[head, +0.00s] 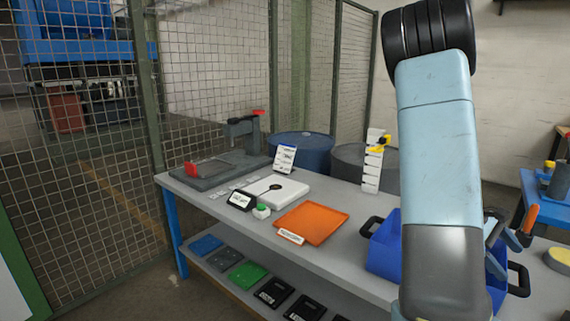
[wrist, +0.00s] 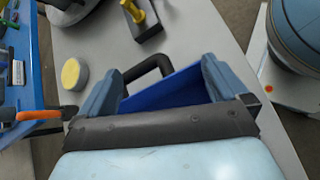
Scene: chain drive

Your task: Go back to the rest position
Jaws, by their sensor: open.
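My arm rises on the right of the head view and covers part of the bench. My gripper (wrist: 160,82) shows in the wrist view with its two blue-grey fingers apart and nothing held between them. Beyond the fingers is the blue crate (wrist: 165,92) with a black handle (wrist: 148,68). In the head view the crate (head: 384,250) stands at the bench's front right, partly hidden by my arm. Part of a finger shows just right of my forearm, above the crate. Whether the fingers touch the crate I cannot tell.
The grey bench (head: 355,270) carries an orange tray (head: 311,223), a white plate (head: 272,190), a clamp fixture (head: 222,165) and a white stepped rack (head: 374,165). A wire fence (head: 205,80) stands behind. A blue side table (head: 545,200) stands at right.

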